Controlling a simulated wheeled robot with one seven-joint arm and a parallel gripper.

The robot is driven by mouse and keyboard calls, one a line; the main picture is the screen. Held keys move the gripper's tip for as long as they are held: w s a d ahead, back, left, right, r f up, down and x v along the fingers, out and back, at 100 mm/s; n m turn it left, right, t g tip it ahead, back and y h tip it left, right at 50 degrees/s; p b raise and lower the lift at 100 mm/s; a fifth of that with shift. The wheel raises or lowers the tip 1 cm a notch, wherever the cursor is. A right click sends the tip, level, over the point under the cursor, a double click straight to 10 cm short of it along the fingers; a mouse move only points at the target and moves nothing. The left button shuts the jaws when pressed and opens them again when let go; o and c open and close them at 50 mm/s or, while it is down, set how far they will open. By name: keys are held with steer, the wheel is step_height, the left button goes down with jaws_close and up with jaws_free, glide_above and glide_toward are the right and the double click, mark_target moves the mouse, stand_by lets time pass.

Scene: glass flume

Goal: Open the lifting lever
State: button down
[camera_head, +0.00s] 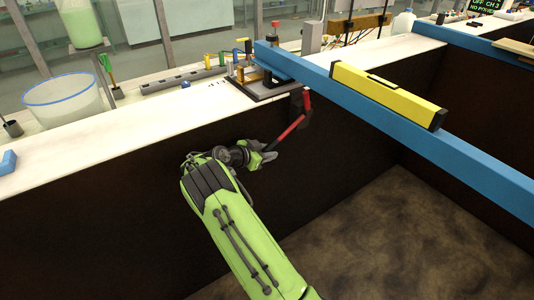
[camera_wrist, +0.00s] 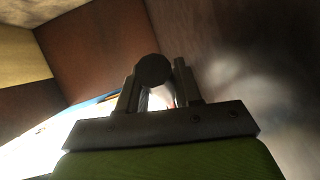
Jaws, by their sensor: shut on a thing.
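The lifting lever (camera_head: 289,130) is a red bar on a dark mount at the side of the dark wall, just below the white ledge. It slants down and to the left from its mount. My gripper (camera_head: 266,155) is at its lower left end and is shut on it. In the wrist view my gripper (camera_wrist: 158,88) shows two dark fingers with the lever's round dark end (camera_wrist: 153,70) between them. The rest of the lever is mostly hidden behind that end in the wrist view.
A long blue beam (camera_head: 400,125) crosses above and right of the lever, with a yellow level (camera_head: 385,92) on it. The white ledge (camera_head: 170,108) holds a clear tub (camera_head: 62,102) and a power strip (camera_head: 185,79). The space below the lever is open.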

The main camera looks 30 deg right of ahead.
steer(key=c, duration=0.8)
jaws_free()
steer(key=shift+c, duration=0.2)
steer(key=p+v, duration=0.3)
steer(key=v, duration=1.2)
steer(key=shift+a+r+p, duration=0.25)
steer(key=shift+a+p, duration=0.05)
steer(key=shift+p, duration=0.05)
